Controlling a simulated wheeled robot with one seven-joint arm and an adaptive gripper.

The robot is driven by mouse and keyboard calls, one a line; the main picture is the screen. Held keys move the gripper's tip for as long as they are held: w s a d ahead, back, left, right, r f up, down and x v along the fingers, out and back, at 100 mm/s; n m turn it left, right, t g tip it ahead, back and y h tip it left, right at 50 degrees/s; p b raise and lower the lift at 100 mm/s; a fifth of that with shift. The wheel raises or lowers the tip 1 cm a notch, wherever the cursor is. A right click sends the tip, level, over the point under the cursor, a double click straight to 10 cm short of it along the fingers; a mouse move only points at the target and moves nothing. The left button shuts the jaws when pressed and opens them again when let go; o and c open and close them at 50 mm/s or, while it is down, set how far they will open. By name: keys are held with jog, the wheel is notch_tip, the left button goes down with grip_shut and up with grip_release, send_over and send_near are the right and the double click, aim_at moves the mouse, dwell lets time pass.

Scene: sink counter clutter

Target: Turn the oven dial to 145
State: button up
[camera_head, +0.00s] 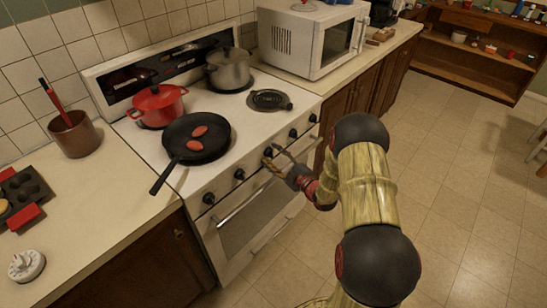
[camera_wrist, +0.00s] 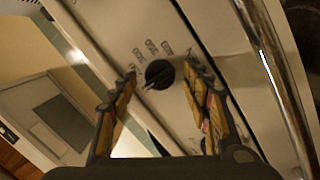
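The oven dial (camera_wrist: 159,74) is a round black knob with a light pointer on the white stove front, with printed markings around its upper side in the wrist view. The markings are too small to read. My gripper (camera_wrist: 160,70) is open, with one finger to each side of the dial and visible gaps between. In the head view my gripper (camera_head: 275,158) is at the middle knob (camera_head: 267,152) of the stove's front row, its fingers partly covering the panel there. Whether a finger touches the dial cannot be told.
Other black knobs (camera_head: 239,174) line the stove front (camera_head: 190,187). The oven handle (camera_head: 240,202) runs below them. A black pan (camera_head: 205,145) with two red items, a red pot (camera_head: 158,108) and a grey pot (camera_head: 229,71) stand on the stove. Floor (camera_head: 450,190) at right is clear.

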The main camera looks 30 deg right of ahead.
jog(key=shift+c, duration=1.2)
jog(key=c, duration=0.9)
jog(key=shift+m, duration=0.3)
jog(key=m+p, duration=0.2)
jog(key=m, duration=0.2)
jog(key=shift+r+g, duration=0.1)
jog(key=shift+g, duration=0.3)
jog(key=m+p, duration=0.1)
jog(key=m, duration=0.1)
jog(key=m+p, duration=0.2)
jog(key=shift+d+g+y, duration=0.1)
jog(key=shift+g+y, duration=0.2)
jog(key=shift+m, duration=0.4)
jog(key=o, duration=1.2)
jog(key=shift+c, duration=0.2)
